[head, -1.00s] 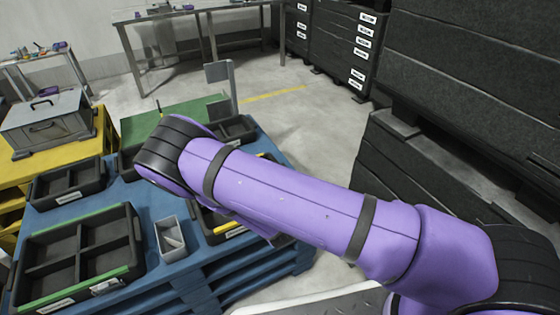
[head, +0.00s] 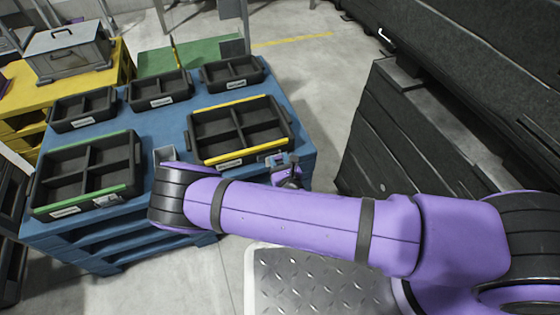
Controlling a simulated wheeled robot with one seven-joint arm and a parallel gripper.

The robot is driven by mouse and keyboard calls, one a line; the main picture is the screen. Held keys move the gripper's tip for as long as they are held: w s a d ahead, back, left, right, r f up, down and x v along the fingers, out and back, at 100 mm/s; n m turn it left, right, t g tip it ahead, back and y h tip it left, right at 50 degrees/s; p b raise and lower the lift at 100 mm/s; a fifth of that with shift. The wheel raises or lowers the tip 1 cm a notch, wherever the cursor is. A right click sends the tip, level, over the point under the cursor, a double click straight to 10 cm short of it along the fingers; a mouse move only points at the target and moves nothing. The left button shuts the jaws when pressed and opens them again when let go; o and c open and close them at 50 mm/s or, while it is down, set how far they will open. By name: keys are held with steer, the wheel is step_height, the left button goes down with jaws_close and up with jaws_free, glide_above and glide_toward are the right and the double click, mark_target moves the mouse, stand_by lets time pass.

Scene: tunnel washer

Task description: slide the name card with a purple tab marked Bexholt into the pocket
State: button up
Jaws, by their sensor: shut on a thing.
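My gripper (head: 284,170) is at the front right of a black four-compartment tray with a yellow front edge (head: 240,157). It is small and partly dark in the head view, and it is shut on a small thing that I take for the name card. The card's purple tab and lettering cannot be made out. A small grey frame with a purplish patch (head: 276,160) shows at the gripper's tips against the tray front; I cannot tell whether this is the pocket, the card or both. A white label (head: 230,163) is on the tray front to its left.
A green-edged tray (head: 85,172) stands at the left of the blue platform (head: 138,122), with a grey holder (head: 108,200) on its front. Smaller black trays (head: 160,90) stand behind. A grey box (head: 165,154) is partly hidden by my arm. Dark stacked panels rise at right.

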mark_target(268, 148)
steer(key=shift+f+x, duration=0.3)
steer(key=shift+x, duration=1.2)
steer(key=shift+f+x, duration=0.3)
steer(key=shift+x, duration=1.2)
steer(key=shift+f+x, duration=0.3)
steer(key=shift+x, duration=1.2)
steer(key=shift+f, duration=1.5)
steer(key=shift+f, duration=0.25)
steer(key=shift+f, duration=0.2)
steer(key=shift+f, duration=0.45)
steer(key=o, duration=1)
steer(key=v, duration=1)
steer(key=shift+s+d, duration=0.1)
steer(key=shift+s, duration=0.25)
